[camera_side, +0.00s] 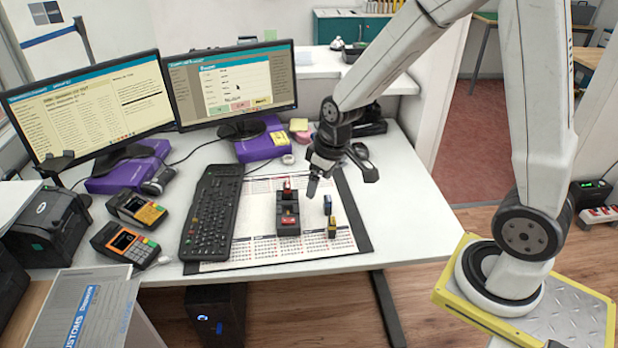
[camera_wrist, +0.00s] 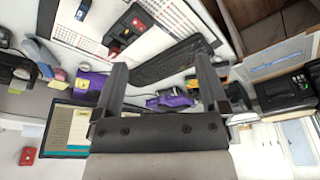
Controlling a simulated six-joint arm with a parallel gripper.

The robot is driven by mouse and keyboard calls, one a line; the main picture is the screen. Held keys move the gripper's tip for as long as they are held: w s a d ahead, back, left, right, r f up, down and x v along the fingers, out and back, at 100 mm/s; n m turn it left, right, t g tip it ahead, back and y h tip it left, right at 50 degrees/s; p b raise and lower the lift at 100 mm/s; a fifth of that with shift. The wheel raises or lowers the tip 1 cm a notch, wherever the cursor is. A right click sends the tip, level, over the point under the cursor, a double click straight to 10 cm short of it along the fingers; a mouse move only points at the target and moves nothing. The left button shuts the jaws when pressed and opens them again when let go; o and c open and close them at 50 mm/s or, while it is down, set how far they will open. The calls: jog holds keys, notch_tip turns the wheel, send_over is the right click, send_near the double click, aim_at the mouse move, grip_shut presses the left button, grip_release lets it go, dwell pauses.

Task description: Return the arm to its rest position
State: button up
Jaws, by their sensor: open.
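My gripper (camera_side: 341,183) is open and empty, above the right part of the desk in the side view. In the wrist view its two fingers (camera_wrist: 162,72) stand wide apart with nothing held between them. A black holder (camera_side: 288,222) with red pieces in it stands on the calendar mat (camera_side: 258,247), below and left of my gripper. The holder also shows in the wrist view (camera_wrist: 127,28). A small blue-and-black piece (camera_side: 327,205) and a yellow-and-black piece (camera_side: 332,229) stand on the mat right of the holder.
A keyboard (camera_side: 212,211), card terminals (camera_side: 128,244) and two monitors (camera_side: 232,84) on purple boxes (camera_side: 262,146) occupy the desk's left and back. The white desktop (camera_side: 408,215) is clear at the right.

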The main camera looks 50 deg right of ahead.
jog(key=s+a+m, duration=0.1)
jog(key=s+a, duration=0.1)
jog(key=s, duration=0.7)
jog(key=shift+a+r+m, duration=0.15)
jog(key=shift+r+m, duration=0.25)
jog(key=shift+r, duration=0.05)
